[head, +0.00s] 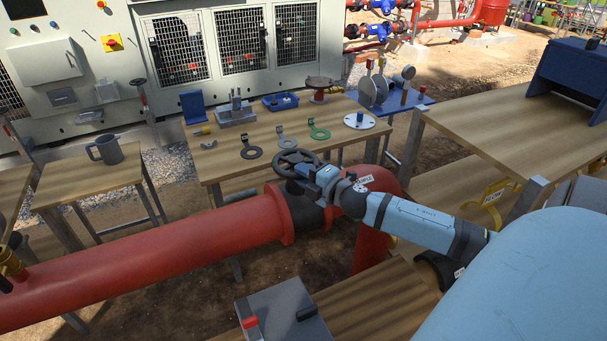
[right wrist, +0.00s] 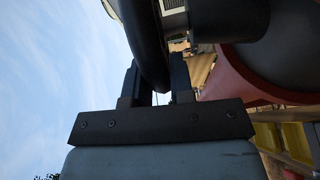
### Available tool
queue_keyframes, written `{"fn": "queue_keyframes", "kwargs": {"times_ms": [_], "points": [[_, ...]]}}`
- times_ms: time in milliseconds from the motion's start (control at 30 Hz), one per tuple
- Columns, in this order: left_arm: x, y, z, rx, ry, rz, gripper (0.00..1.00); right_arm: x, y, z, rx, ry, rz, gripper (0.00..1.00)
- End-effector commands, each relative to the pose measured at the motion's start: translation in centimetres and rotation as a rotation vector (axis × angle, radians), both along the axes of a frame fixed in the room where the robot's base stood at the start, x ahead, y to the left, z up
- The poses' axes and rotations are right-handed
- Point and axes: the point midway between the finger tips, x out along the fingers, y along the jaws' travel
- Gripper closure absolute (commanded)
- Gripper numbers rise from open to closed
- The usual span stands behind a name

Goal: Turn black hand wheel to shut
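The black hand wheel (head: 297,162) sits on a dark valve body (head: 305,208) in the thick red pipe, near the centre of the head view. My right gripper (head: 310,171) is at the wheel's near right side. In the right wrist view the wheel's dark rim (right wrist: 143,35) runs down between the two fingers of my right gripper (right wrist: 156,88). The fingers stand apart by about the rim's thickness and look closed on it. The gripper hides part of the wheel in the head view. My left gripper is not in view.
The red pipe (head: 150,260) crosses from the left to the valve. Behind it, a wooden table (head: 225,165) holds ring gaskets, a blue tray (head: 280,101) and a red valve (head: 320,88). A grey mug (head: 105,149) stands on a small left table. A grey box (head: 283,312) is in front.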

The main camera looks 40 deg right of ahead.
Motion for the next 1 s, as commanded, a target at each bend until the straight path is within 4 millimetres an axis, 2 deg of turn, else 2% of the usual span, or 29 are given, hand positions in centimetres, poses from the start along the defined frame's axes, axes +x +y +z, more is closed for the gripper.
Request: {"fn": "queue_keyframes", "kwargs": {"times_ms": [467,1000], "points": [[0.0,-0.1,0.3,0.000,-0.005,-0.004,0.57,0.1,0.5,0.0,0.005,-0.001,-0.073,1.00],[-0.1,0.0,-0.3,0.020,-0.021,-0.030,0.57,1.7,2.5,-0.3,0.012,0.001,-0.530,1.00]]}}
